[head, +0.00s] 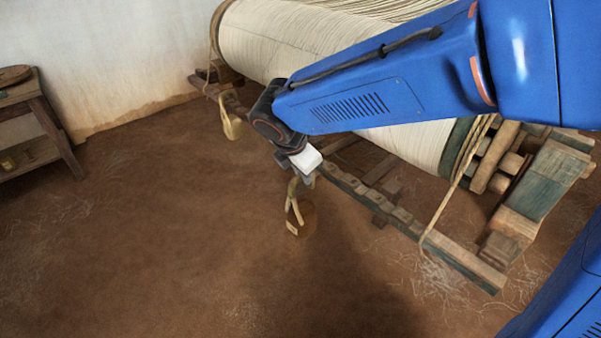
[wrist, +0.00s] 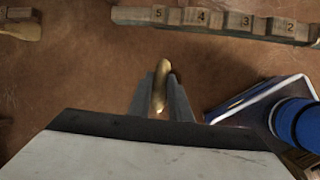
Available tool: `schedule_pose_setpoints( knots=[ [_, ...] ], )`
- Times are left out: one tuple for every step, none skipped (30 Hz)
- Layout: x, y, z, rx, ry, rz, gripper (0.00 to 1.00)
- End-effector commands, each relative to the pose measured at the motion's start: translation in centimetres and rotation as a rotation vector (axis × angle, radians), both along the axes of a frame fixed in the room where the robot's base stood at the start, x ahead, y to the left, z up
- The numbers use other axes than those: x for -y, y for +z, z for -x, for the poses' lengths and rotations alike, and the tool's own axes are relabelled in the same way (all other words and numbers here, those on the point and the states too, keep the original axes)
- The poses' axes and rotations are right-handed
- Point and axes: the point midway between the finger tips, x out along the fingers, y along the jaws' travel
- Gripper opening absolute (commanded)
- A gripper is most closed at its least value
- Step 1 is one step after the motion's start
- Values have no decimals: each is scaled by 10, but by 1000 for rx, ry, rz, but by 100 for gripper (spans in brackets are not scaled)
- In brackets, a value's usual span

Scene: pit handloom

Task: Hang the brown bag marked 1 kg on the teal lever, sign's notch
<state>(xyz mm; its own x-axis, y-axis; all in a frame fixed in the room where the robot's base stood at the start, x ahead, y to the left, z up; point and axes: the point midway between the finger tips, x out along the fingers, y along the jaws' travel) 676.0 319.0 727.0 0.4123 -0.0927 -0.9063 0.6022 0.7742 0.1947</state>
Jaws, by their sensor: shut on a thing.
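The brown bag (head: 306,220) hangs below my gripper (head: 302,178) in the head view, with a pale tag on its side; I cannot read the mark. My gripper is shut on its tan loop handle, which also shows between the fingers in the wrist view (wrist: 160,88). The bag's body is hidden in the wrist view. The lever (head: 400,215) is a notched wooden bar with worn teal paint, right of the bag in the head view. In the wrist view the lever (wrist: 222,22) shows numbers 5, 4, 3, 2 along the top, apart from the gripper. I see no sign.
A cream bag (head: 230,122) hangs by the wooden bar at the far left of the loom. The big warp roll (head: 275,40) lies behind my arm. A rope (head: 455,190) drops to the lever's right part. A wooden stand (head: 40,125) is at left. The floor in front is clear.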

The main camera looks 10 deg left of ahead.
Motion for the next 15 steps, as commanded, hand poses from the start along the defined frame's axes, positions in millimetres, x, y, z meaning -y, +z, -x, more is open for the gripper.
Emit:
schedule_pose_setpoints(
  knots=[
    [2,1,-3,2,-2,-1,0],
    [3,0,-4,2,-2,-1,0],
    [4,0,-6,2,-2,-1,0],
    [5,0,-7,2,-2,-1,0],
    [6,0,-8,2,-3,-1,0],
    [8,0,-10,2,-2,-1,0],
    [9,0,-11,2,-2,-1,0],
    [10,0,-13,2,-2,-1,0],
    [11,-1,-15,1,-2,0,0],
    [12,-1,-16,1,-2,0,0],
    [13,-1,-17,1,-2,0,0],
    [14,-1,-19,2,-3,-1,0],
    [15,-1,-20,2,-3,-1,0],
    [16,-2,-21,2,-3,-1,0],
    [18,-2,-23,2,-3,-1,0]
  ],
)
